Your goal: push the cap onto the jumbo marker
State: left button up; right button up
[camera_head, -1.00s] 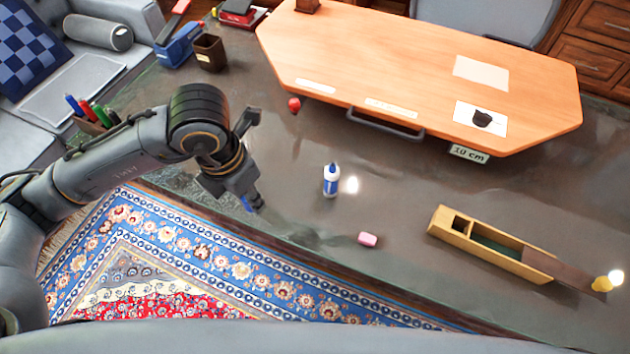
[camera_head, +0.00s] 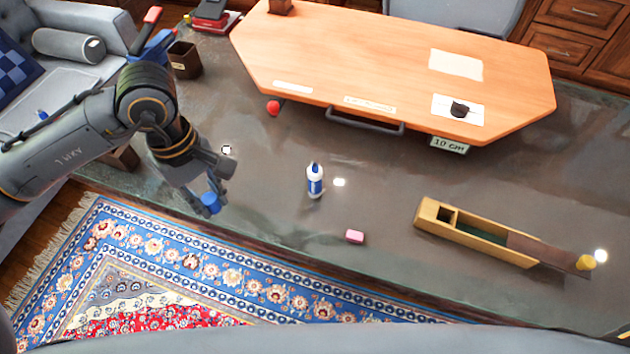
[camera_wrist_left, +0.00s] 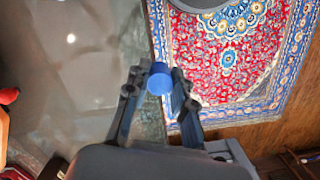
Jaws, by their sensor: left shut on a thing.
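A white and blue upright piece with a narrow tip, which looks like the jumbo marker (camera_head: 315,182), stands on the dark glossy tabletop in the head view. My left gripper (camera_head: 213,198) is to its left, clearly apart from it, near the table's front edge. It is shut on a blue round piece that looks like the cap (camera_head: 210,204). In the left wrist view, the cap (camera_wrist_left: 159,79) sits between the fingertips of my left gripper (camera_wrist_left: 158,84). The inside of the cap is hidden. My right gripper is not in view.
A pink eraser (camera_head: 354,236) lies right of the marker near the front edge. A wooden box (camera_head: 475,238) is farther right. A raised wooden desk board (camera_head: 400,75) with a handle and a red ball (camera_head: 273,108) are behind. The tabletop around the marker is clear.

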aim_at(315, 172)
jog(key=k+j+z, duration=0.65)
jog(key=k, duration=0.2)
jog(key=l, duration=0.1)
